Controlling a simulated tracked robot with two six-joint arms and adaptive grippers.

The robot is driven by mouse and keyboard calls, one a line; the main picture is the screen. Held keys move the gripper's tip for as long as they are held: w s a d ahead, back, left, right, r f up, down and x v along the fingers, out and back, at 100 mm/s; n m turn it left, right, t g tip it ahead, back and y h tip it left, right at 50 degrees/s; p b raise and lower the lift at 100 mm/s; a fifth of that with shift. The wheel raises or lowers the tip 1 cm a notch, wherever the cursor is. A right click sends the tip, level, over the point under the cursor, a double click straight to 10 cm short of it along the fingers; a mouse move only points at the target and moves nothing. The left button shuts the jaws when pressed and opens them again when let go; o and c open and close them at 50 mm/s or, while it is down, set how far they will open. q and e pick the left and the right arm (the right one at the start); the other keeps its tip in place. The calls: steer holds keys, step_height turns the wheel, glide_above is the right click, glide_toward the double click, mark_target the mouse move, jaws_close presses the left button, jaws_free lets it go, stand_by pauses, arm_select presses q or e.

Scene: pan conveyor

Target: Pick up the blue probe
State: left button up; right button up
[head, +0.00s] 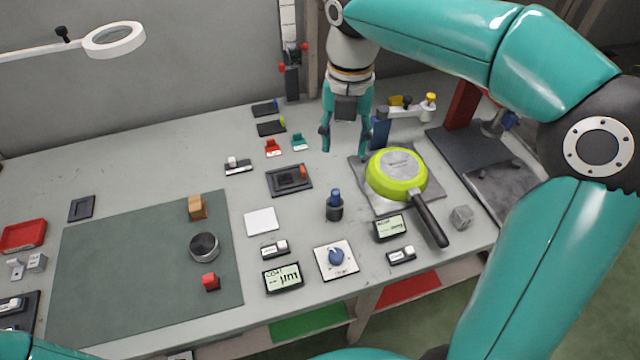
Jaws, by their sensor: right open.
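A small blue-topped piece that looks like the blue probe (334,196) stands upright in a dark round holder (334,212) near the middle of the table. My right gripper (346,142) points down with its fingers apart and nothing between them. In the picture it is above and behind the probe, clear of it. My left gripper is out of view.
A green pan (396,176) lies upside down on a grey plate (364,189) to the right, its black handle towards the front edge. A dial box (319,262) and displays (283,278) stand in front. A dark mat (125,270) covers the left.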

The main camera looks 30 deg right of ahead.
mark_target(336, 190)
steer(key=f, duration=0.7)
steer(key=f+b, duration=0.1)
steer(key=f, duration=0.3)
steer(key=shift+w+a+f, duration=0.1)
steer(key=shift+w+f, duration=0.15)
steer(key=shift+w, duration=0.05)
steer(key=shift+w+f, duration=0.2)
steer(key=shift+f, duration=1.15)
steer(key=shift+w+f, duration=0.15)
steer(key=shift+f, duration=1.15)
jaws_close()
